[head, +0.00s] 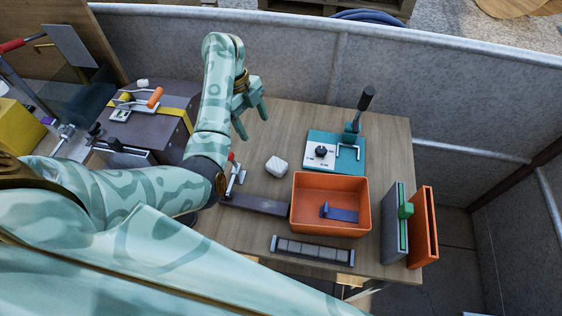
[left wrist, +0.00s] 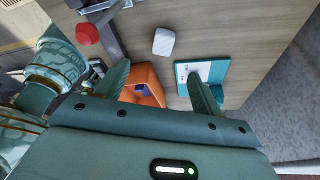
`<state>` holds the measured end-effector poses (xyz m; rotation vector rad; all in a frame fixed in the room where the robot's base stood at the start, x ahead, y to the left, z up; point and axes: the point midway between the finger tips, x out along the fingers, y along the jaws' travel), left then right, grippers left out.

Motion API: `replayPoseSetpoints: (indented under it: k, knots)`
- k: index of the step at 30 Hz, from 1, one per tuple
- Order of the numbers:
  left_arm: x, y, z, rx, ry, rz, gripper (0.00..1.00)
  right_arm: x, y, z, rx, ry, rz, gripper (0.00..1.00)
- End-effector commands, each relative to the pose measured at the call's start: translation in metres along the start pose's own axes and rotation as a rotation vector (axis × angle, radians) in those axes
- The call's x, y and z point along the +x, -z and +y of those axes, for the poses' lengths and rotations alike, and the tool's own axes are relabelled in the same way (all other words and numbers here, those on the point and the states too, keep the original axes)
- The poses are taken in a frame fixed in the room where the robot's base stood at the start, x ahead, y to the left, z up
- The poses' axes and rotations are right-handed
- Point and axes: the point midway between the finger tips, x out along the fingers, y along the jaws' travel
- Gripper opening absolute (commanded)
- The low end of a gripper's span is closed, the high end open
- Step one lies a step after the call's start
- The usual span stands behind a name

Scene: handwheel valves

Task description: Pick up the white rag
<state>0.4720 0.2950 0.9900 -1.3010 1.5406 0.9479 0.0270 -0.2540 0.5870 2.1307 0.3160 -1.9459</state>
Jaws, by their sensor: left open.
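A small white folded block, which looks like the white rag (head: 277,166), lies on the wooden table left of the orange bin. It also shows near the top of the left wrist view (left wrist: 164,41), beyond my fingertips. My left gripper (head: 252,121) is open and empty over the table, behind and a little left of the rag in the head view. In the left wrist view my two fingers (left wrist: 158,72) stand wide apart, with nothing between them touching. My right gripper is not seen.
An orange bin (head: 330,230) holding a blue part stands right of the rag. A teal plate (head: 350,155) with a black-handled lever is behind it. A dark case (head: 150,118) stands left. Upright panels (head: 396,225) stand at the right edge. Table behind the rag is clear.

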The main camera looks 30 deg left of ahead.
Motion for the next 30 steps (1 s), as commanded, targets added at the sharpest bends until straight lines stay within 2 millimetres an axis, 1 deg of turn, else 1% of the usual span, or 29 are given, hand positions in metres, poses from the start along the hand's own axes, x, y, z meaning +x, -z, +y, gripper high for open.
replayPoseSetpoints:
  k: [1,5,9,13,16,22,27,30]
  knots:
    - [0.014,0.002,-0.003,-0.009,0.007,0.040,0.67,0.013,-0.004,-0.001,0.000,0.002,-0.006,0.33]
    - [0.032,0.009,-0.007,-0.017,0.016,0.077,0.67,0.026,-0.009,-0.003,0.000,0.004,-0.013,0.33]
    - [0.068,0.011,-0.007,-0.015,0.014,0.076,0.67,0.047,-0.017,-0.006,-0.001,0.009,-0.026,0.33]
    - [0.098,0.013,-0.007,-0.016,0.013,0.074,0.67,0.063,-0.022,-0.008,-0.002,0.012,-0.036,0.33]
    - [0.113,0.014,-0.007,-0.016,0.014,0.072,0.67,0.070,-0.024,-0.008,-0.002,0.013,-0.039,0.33]
    - [0.126,0.015,-0.008,-0.017,0.016,0.069,0.67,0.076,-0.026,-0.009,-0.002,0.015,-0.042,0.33]
    - [0.158,0.015,-0.010,-0.016,0.012,0.069,0.67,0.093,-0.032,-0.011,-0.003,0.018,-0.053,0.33]
    - [0.170,0.018,-0.010,-0.016,0.013,0.070,0.67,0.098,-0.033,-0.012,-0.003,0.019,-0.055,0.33]
